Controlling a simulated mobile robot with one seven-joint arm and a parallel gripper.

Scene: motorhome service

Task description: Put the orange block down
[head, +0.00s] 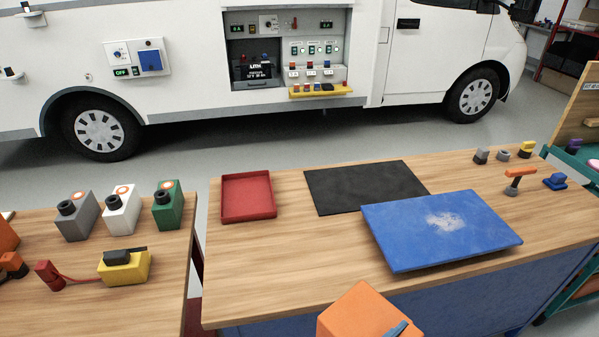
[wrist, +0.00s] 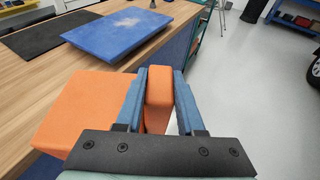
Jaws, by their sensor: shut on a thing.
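The orange block (head: 362,312) is at the bottom of the head view, in front of the near edge of the right table. In the wrist view its large box-like part (wrist: 78,105) shows left of the fingers, and a narrow orange part (wrist: 158,88) is between them. My gripper (wrist: 160,76) has blue fingers shut on this narrow part. How the two orange parts join is hidden behind the left finger. One blue finger shows at the block's right side in the head view. The block's underside is hidden.
The right wooden table (head: 290,285) holds a red tray (head: 248,216), a black mat (head: 350,181) and a blue board (head: 420,245) with a whitish patch. Small parts stand at its far right. Its front left is bare. The left table (head: 160,310) holds several blocks and canisters.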

